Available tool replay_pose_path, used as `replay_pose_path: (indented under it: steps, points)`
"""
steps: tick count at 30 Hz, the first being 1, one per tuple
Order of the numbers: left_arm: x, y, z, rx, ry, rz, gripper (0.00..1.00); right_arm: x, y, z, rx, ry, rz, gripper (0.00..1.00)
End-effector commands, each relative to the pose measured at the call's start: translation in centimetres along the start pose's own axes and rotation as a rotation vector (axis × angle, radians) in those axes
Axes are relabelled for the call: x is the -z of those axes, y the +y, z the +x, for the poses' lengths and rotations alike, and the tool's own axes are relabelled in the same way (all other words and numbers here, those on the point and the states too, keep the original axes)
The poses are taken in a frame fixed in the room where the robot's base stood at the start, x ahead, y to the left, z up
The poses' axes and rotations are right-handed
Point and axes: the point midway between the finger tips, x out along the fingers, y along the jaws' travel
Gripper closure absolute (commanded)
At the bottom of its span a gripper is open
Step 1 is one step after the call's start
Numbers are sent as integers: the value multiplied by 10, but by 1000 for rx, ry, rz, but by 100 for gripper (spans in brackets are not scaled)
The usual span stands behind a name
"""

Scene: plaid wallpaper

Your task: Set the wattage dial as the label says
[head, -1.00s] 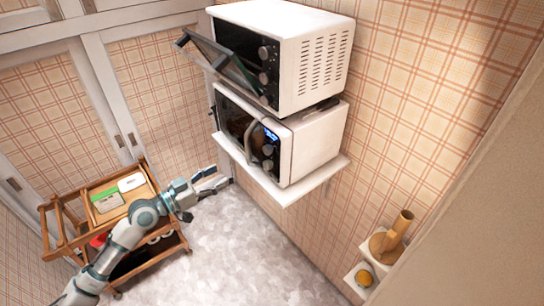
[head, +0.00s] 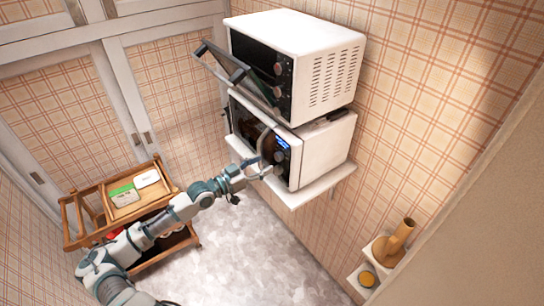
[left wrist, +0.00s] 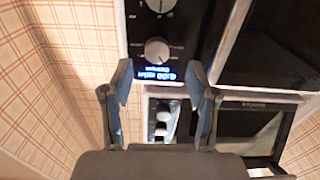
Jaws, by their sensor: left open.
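The microwave (head: 322,152) stands on a wall shelf under a white oven. Its blue lit display (head: 283,143) shows in the head view, with a round dial (head: 279,156) below it. In the left wrist view the panel appears upside down, with the display (left wrist: 160,73), a silver dial (left wrist: 157,50) and part of another dial (left wrist: 160,5). The display text is too small to read. My left gripper (head: 257,168) is open and empty in front of the panel; its fingertips (left wrist: 160,75) flank the display in the wrist view. A green-and-white package (head: 123,195) lies on the cart, its print unreadable.
The upper oven (head: 335,48) has its glass door (head: 232,67) hanging open above the microwave. The wooden cart (head: 75,220) also carries a white item (head: 146,178). A small wall shelf (head: 354,280) holds a wooden vessel (head: 395,240). The floor (head: 240,260) between is clear.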

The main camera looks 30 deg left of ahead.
Motion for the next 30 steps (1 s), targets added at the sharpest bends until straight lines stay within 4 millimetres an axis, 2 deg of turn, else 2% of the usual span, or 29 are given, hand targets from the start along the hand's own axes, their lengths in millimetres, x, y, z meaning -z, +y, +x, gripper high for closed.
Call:
replay_pose_path:
  steps: [6, 12, 23, 30]
  points:
    - [2, 1, 27, -1, 3, -1, 41, 2, -1, -10, 1, 2, 3, 60]
    - [1, 1, 44, -3, 0, -1, 41, 3, -1, -13, 1, 2, 3, 60]
    - [-1, 2, 47, -3, -2, 1, 41, 3, -1, -13, 1, 2, 3, 60]
    - [-1, 1, 47, -3, -2, 1, 100, 3, -1, -13, 1, 2, 3, 60]
